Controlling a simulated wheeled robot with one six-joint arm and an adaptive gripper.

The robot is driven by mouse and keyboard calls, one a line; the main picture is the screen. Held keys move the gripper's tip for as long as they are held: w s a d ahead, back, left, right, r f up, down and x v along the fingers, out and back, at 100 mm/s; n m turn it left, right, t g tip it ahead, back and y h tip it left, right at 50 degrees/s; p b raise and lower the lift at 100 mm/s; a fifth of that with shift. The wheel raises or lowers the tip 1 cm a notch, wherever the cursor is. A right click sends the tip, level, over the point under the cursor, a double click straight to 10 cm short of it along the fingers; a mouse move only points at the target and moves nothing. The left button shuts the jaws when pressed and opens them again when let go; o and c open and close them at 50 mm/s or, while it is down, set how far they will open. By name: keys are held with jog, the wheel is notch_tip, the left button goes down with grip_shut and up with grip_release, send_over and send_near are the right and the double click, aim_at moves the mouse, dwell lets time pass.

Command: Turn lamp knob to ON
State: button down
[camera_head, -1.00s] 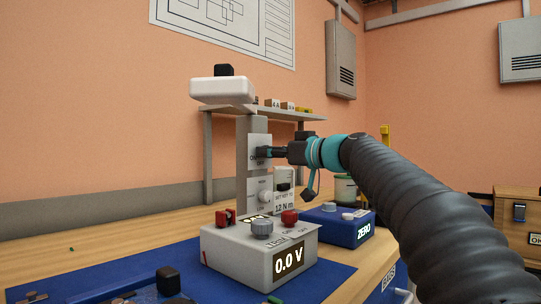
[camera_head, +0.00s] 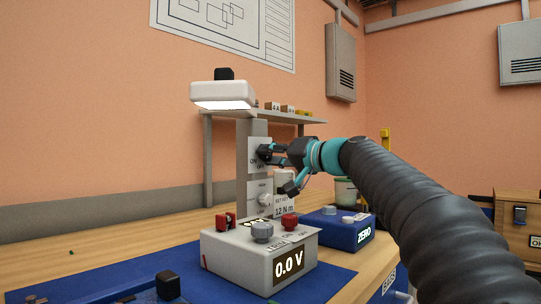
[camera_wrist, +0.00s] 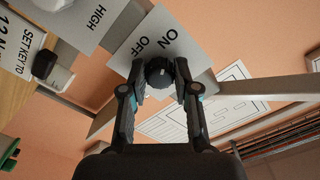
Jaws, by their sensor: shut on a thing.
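The lamp (camera_head: 222,93) is a white head on a grey post, and its underside glows brightly. A black lamp knob (camera_wrist: 159,72) sits on a plate marked ON and OFF (camera_wrist: 150,40) on the post. My gripper (camera_wrist: 160,85) has a finger on each side of the knob and is shut on it in the wrist view. In the head view my gripper (camera_head: 270,154) reaches the knob plate from the right, and its fingers partly hide the knob.
A second plate with a light knob marked HIGH (camera_head: 264,199) is below. A grey box reading 0.0 V (camera_head: 260,255) and a blue ZERO box (camera_head: 338,227) stand on the bench. A shelf (camera_head: 300,117) runs behind the post.

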jog(key=shift+m, duration=0.3)
jog(key=c, duration=0.9)
grip_release()
jog(key=shift+o, duration=0.2)
jog(key=shift+d, duration=0.1)
jog(key=v, duration=1.2)
